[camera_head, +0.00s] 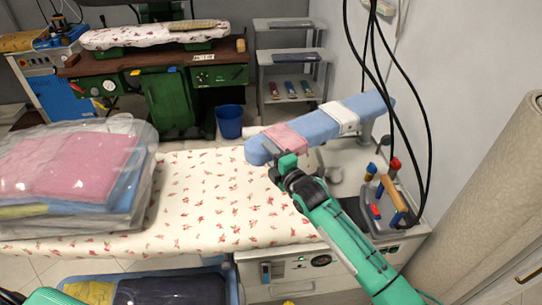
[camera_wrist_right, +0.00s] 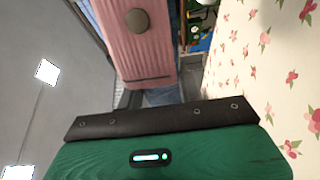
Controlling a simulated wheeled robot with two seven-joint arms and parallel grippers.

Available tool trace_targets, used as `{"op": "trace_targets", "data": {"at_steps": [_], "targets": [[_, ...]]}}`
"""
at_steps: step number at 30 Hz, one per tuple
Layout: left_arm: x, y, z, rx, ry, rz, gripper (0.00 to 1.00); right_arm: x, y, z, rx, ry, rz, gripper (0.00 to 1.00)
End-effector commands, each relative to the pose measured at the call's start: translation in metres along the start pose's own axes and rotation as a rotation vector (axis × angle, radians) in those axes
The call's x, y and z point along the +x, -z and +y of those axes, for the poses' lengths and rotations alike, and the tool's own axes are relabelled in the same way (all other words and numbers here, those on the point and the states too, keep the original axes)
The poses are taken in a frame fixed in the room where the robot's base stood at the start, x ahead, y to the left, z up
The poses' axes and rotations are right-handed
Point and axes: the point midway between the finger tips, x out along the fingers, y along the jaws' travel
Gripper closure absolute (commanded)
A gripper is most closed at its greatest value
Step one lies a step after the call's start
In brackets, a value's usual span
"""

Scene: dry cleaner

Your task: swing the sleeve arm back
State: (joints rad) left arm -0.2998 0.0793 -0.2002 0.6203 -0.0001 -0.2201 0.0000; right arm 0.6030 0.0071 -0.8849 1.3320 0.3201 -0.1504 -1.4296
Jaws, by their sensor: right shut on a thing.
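The sleeve arm (camera_head: 345,118) is a long, narrow blue padded board at the right end of the ironing table. It slants from its near left tip up to the far right, with its left end over the flowered table cover. A pink cloth piece (camera_head: 285,137) lies around it near the left end, and a white band (camera_head: 341,117) crosses it further along. The pink cloth, with a round button, also shows in the right wrist view (camera_wrist_right: 138,45). My right gripper (camera_head: 283,163) is shut on the sleeve arm near its left end; its fingertips are partly hidden.
The flowered ironing table (camera_head: 200,190) is clear in its middle. Bagged folded laundry (camera_head: 75,170) covers its left end. A rack with colourful handles (camera_head: 386,200) and hanging black cables (camera_head: 420,110) are at the right. A blue bin (camera_head: 229,122) stands behind.

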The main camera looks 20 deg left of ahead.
Motion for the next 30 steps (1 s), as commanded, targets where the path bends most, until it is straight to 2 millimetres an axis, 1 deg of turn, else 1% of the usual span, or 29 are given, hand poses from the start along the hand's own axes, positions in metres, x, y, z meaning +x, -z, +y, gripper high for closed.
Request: {"op": "trace_targets", "data": {"at_steps": [2,3,5,6,14,17,19,23,30], "targets": [[0.0,0.0,0.0,0.0,0.0,0.0,1.0,0.0,0.0,0.001,0.0,0.0,0.0,1.0],[0.0,0.0,0.0,0.0,0.0,0.0,1.0,0.0,0.0,0.001,0.0,0.0,0.0,0.56],[0.0,0.0,0.0,0.0,0.0,0.0,1.0,0.0,0.0,0.0,0.001,0.0,0.0,0.44],[0.0,0.0,0.0,0.0,0.0,0.0,1.0,0.0,0.0,0.0,0.001,0.0,0.0,0.42],[0.0,0.0,0.0,0.0,0.0,0.0,1.0,-0.001,0.0,-0.001,0.001,0.001,0.001,0.42],[0.001,0.0,0.0,0.0,0.0,0.0,1.0,-0.005,0.0,-0.001,0.001,0.001,0.001,0.42],[0.003,-0.001,0.0,0.0,0.0,0.0,1.0,-0.011,0.0,-0.003,0.001,0.002,0.0,0.42],[0.007,-0.001,0.0,0.0,0.0,0.0,1.0,-0.028,0.0,-0.003,0.0,0.001,0.0,0.42],[0.017,-0.002,0.0,0.0,0.0,-0.001,1.0,-0.072,0.0,-0.003,-0.001,0.0,0.001,0.42]]}}
